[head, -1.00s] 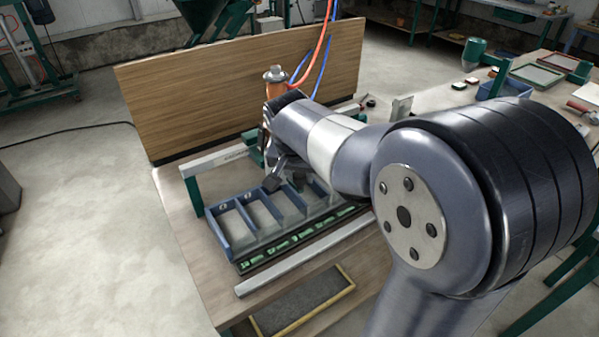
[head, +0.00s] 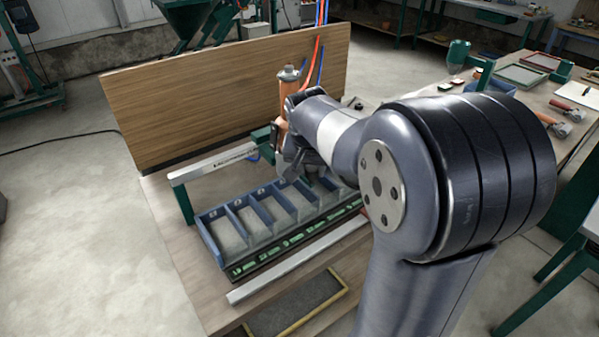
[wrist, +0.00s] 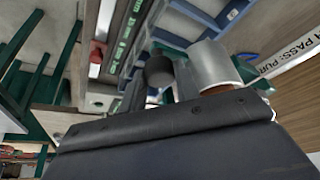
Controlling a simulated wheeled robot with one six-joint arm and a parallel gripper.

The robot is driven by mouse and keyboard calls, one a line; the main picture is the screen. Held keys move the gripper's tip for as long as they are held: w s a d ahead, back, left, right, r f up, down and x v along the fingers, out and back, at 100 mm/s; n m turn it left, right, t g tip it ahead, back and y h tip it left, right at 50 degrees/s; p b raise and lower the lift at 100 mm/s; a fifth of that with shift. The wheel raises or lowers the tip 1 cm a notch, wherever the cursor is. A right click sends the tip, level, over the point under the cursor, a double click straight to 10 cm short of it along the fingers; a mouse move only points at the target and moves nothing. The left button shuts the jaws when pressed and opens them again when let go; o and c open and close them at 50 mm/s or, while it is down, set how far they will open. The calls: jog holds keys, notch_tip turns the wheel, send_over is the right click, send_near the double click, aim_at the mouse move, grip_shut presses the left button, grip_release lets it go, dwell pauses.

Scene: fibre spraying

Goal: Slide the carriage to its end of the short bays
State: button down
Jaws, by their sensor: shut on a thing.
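The carriage (head: 289,88) shows in the head view as an orange-brown upright cylinder with a metal cap, with red and blue hoses near it. It stands at the rail (head: 208,166), a pale bar on green posts. My gripper (head: 306,172) is shut on part of the carriage, above the bay tray; the gripped part is mostly hidden by my wrist. In the wrist view, a dark knob and a light grey cylinder (wrist: 208,66) show just past my gripper. The blue bay tray (head: 206,240) lies in front of the rail, its right end hidden by my arm.
A wooden board (head: 200,100) stands behind the rail. A pale bar (head: 290,262) and a yellow-framed dark mat (head: 300,310) lie in front of the tray. Another bench with tools (head: 560,95) stands at the right. The table's left end is clear.

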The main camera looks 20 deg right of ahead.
jog(key=shift+w+d, duration=0.2)
jog(key=shift+d, duration=0.3)
jog(key=c, duration=1.1)
grip_release()
jog(key=shift+o, duration=0.2)
jog(key=v, duration=1.1)
jog(key=shift+b, duration=0.45)
jog(key=shift+f, duration=0.1)
